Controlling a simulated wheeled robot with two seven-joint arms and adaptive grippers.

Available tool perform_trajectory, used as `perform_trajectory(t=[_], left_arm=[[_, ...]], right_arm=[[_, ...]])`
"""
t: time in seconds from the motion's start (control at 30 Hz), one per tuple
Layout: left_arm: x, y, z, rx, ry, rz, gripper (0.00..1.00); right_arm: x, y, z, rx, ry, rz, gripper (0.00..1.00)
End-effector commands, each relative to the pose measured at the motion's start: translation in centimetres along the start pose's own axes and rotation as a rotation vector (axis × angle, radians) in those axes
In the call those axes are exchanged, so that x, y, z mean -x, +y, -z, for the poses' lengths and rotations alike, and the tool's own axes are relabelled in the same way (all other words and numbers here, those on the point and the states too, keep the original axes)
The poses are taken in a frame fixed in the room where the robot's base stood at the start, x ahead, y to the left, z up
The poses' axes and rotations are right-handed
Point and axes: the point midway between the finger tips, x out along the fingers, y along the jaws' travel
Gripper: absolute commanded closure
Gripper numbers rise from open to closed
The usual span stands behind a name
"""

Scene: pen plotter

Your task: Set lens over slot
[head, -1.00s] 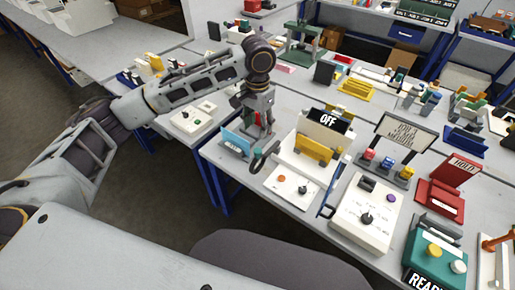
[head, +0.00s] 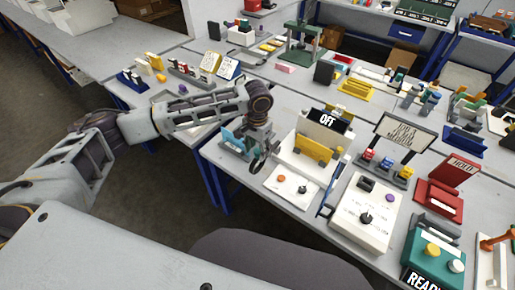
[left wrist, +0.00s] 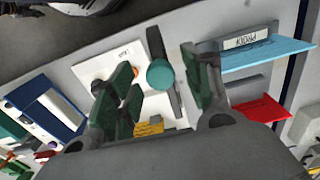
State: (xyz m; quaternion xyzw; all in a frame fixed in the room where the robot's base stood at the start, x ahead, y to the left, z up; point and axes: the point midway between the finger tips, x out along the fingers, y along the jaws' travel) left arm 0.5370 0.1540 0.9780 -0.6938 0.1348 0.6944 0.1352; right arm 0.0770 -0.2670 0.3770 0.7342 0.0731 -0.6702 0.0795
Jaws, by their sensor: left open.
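My left gripper (head: 260,150) is open, low over the near left corner of the table. In the left wrist view its two green-and-grey fingers (left wrist: 158,88) stand apart. Between them in that picture is a dark bar (left wrist: 153,42) with a round teal piece (left wrist: 160,75), perhaps the lens; I cannot tell if the fingers touch it. In the head view the gripper mostly hides this part. A light blue holder (head: 232,143) stands left of the gripper; in the wrist view this holder (left wrist: 262,56) has a label. I cannot make out a slot for certain.
A white panel (head: 305,193) with an orange button lies right of the gripper, before an OFF sign (head: 334,122) and a yellow block (head: 313,149). A white control box (head: 362,213), red holder (head: 438,199) and green box (head: 432,250) crowd the right. The table's front edge is close.

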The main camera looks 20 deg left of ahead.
Motion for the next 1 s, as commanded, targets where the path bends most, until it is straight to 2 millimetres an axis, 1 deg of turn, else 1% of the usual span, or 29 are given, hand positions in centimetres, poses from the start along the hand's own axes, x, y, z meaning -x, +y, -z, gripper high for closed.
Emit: perform_trajectory(t=[0.1, 0.37, 0.73, 0.77, 1.0], left_arm=[[-0.30, 0.00, 0.01, 0.000, 0.000, 0.000, 0.51], [-0.34, 0.01, 0.02, 0.000, 0.001, 0.000, 0.51], [-0.32, 0.01, 0.02, 0.000, 0.001, 0.000, 0.98], [-0.32, 0.01, 0.01, 0.000, 0.001, 0.000, 1.00], [-0.31, 0.01, 0.06, 0.001, 0.001, 0.000, 1.00]], right_arm=[[0.02, -0.04, 0.01, 0.000, 0.000, 0.000, 0.60], [0.01, -0.34, 0.08, -0.002, 0.001, 0.004, 0.60], [0.01, -0.55, 0.14, -0.002, 0.002, 0.006, 0.60], [0.01, -0.54, 0.14, -0.002, 0.002, 0.006, 0.60], [0.02, -0.46, 0.13, -0.002, 0.001, 0.005, 0.60]])
